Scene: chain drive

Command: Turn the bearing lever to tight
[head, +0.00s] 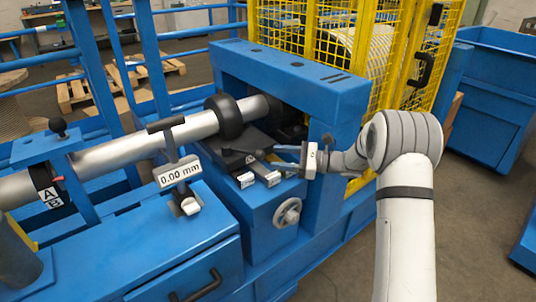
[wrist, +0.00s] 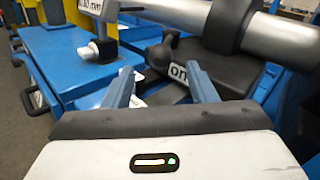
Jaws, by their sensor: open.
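My gripper (head: 277,157) is open in front of the black bearing block (head: 247,147) inside the blue frame. In the wrist view its two blue-grey fingers (wrist: 160,72) are spread apart. A black knobbed handle, which looks like the bearing lever (wrist: 161,53), shows between and beyond the fingertips. I see no contact with it. A white label whose visible letters read "on" (wrist: 178,72) is beside it, partly hidden by the right finger. In the head view the lever is hard to separate from the dark block and my fingers, so its setting cannot be told.
A silver shaft (head: 190,129) with a black collar (head: 229,116) runs into the blue frame (head: 300,78). A gauge reading 0.00 mm (head: 178,172) stands left of my gripper. A yellow mesh guard (head: 408,60) rises behind.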

